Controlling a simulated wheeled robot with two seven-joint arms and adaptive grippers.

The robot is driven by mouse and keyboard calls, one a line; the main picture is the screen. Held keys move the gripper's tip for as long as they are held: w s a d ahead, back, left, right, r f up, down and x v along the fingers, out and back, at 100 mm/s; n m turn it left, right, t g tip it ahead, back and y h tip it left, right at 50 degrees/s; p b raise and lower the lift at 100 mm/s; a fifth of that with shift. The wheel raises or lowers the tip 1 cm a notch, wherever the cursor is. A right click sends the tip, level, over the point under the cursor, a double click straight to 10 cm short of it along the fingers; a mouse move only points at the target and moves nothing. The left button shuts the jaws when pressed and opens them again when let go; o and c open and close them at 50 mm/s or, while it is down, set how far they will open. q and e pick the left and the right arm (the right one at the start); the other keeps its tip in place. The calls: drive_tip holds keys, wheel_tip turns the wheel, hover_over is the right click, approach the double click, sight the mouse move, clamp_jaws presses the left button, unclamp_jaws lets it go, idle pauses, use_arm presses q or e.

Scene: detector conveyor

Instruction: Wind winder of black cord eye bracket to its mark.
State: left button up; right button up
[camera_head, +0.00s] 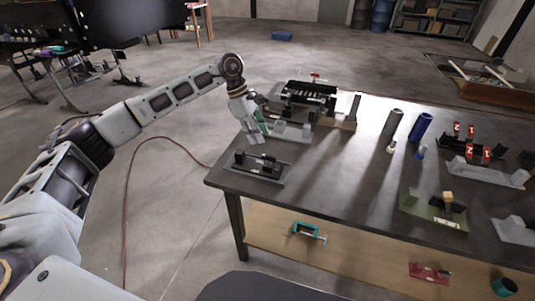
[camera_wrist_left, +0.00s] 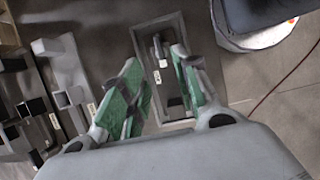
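A black fixture (camera_head: 256,160) sits on a flat grey base at the near left corner of the table; it looks like the cord eye bracket, but I cannot read its mark. My left gripper (camera_head: 254,136) is above and just behind it, pointing down, apart from it. In the left wrist view the gripper's green-padded fingers (camera_wrist_left: 155,56) are spread and empty. Which part is the winder I cannot tell. My right gripper is in neither view.
A grey bracket (camera_head: 291,131) and a larger black fixture (camera_head: 308,95) stand behind the gripper. Grey (camera_head: 392,124) and blue (camera_head: 420,127) cylinders stand mid-table. A green-based fixture (camera_head: 433,210) is at the right. The table's (camera_head: 330,180) near middle is clear.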

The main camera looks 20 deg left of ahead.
sight(269, 156)
use_arm(q)
drive_tip(key=x, duration=0.7)
drive_tip(key=shift+d+f, duration=0.2)
drive_tip(key=shift+f, duration=0.1)
drive_tip(key=shift+d+f, duration=0.2)
drive_tip(key=shift+f, duration=0.5)
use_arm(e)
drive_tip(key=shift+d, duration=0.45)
use_arm(q)
drive_tip(key=shift+c, duration=0.3)
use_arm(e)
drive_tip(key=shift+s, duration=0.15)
use_arm(q)
clamp_jaws()
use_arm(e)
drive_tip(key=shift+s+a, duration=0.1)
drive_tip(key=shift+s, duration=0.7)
